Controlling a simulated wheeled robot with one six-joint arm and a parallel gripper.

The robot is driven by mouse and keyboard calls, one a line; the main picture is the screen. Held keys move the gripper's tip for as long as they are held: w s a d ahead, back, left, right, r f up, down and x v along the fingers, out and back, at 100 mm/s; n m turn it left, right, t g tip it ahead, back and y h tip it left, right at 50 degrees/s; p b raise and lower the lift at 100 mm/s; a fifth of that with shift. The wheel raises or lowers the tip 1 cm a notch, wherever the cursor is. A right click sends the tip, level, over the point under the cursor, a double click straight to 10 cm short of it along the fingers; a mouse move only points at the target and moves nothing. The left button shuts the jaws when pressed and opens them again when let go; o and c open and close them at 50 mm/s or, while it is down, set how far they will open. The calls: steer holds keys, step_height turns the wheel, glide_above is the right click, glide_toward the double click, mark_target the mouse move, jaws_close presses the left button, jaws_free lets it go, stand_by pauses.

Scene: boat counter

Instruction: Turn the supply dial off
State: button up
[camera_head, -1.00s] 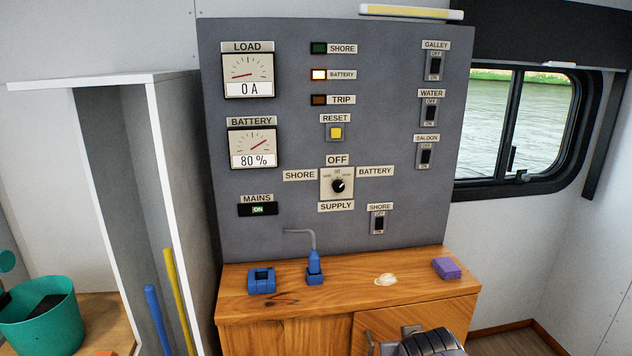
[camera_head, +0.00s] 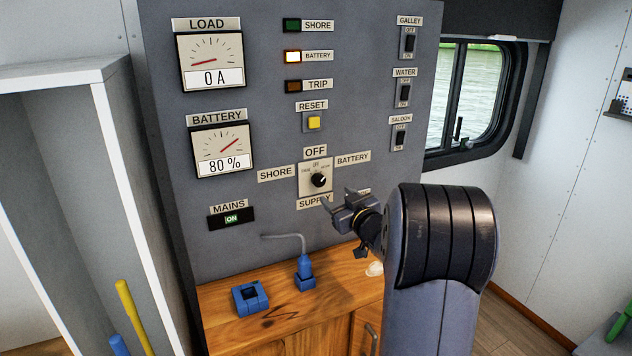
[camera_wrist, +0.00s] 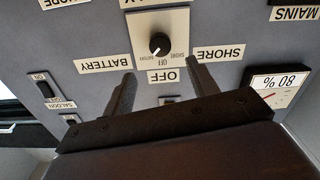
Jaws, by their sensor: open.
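The supply dial (camera_head: 319,180) is a black round knob on a pale square plate on the grey panel. OFF is labelled above it, SHORE at left, BATTERY at right. Its white mark points up and right, toward BATTERY. In the wrist view the dial (camera_wrist: 160,44) appears upside down, its mark toward the BATTERY label. My gripper (camera_head: 341,204) is open and empty, just below and right of the dial in the head view. In the wrist view its two fingers (camera_wrist: 161,77) point toward the panel, apart from the knob, with the OFF label between them.
The BATTERY lamp (camera_head: 292,57) is lit. The MAINS display (camera_head: 231,218) reads ON. Galley (camera_head: 408,43), water (camera_head: 403,92) and saloon (camera_head: 399,138) switches line the panel's right. A blue plug (camera_head: 305,270) with a grey cable and a blue socket (camera_head: 250,297) are on the wooden counter below.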

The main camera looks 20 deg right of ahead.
mark_target(320, 182)
steer(key=w+p, duration=0.1)
steer(key=w, duration=0.3)
steer(key=w+p, duration=0.1)
steer(key=w, duration=0.4)
steer(key=shift+w+a, duration=0.2)
steer(key=shift+w, duration=0.05)
steer(key=shift+c, duration=0.4)
steer(key=c, duration=0.9)
